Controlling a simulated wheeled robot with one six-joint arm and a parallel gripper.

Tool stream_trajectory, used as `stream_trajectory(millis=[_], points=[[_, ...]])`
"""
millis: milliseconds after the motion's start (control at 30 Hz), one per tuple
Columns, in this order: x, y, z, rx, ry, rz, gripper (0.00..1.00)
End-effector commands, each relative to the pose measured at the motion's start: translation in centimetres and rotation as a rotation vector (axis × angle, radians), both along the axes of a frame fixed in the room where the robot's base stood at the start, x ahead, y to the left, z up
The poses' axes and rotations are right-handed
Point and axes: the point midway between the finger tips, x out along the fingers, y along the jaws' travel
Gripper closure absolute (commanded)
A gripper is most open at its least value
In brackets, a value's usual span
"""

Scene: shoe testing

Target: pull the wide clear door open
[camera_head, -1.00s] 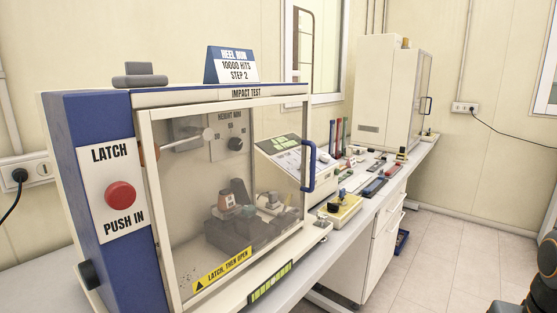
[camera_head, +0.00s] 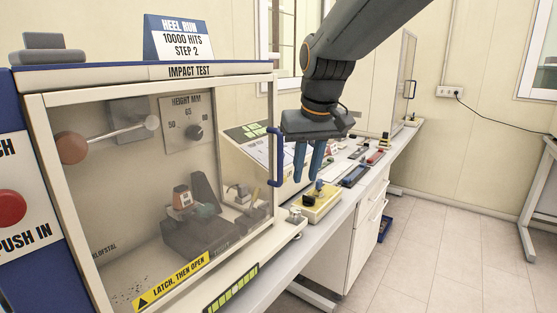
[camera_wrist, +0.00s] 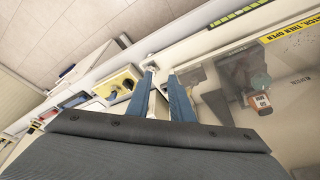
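The wide clear door (camera_head: 110,235) of the impact test machine has a pale frame and looks shut. Its blue upright handle (camera_head: 275,158) is on the right frame edge. A yellow strip (camera_head: 172,282) on it reads "LATCH, THEN OPEN". The red latch button (camera_head: 10,208) is at the left edge, partly cut off. My gripper (camera_head: 306,178) is open and empty, fingers pointing down, just right of the handle and apart from it in the picture. The wrist view shows the two blue fingers (camera_wrist: 161,76) with a gap between them; I cannot make out the handle there.
Behind the door are a hammer ball (camera_head: 71,148) and a dark shoe fixture (camera_head: 200,235). A yellow tray (camera_head: 322,205) and small items lie on the bench right of the machine. Open floor (camera_head: 450,235) lies to the right.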

Motion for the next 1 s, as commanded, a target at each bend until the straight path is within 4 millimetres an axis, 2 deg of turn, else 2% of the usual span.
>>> stream_trajectory(millis=[33, 100, 200, 333, 533, 800, 1000], points=[[1.1, 1.7, 2.6, 0.006, -0.026, 0.029, 0.8], [1.7, 3.1, 5.1, 0.01, -0.044, 0.053, 0.8], [2.1, 4.3, 7.3, 0.015, -0.06, 0.072, 0.8], [2.3, 4.8, 8.5, 0.016, -0.068, 0.08, 0.8], [2.7, 4.8, 7.5, 0.016, -0.066, 0.079, 0.8], [4.1, 5.2, 3.7, 0.015, -0.064, 0.078, 0.8], [5.0, 5.4, 1.8, 0.016, -0.067, 0.077, 0.8]])
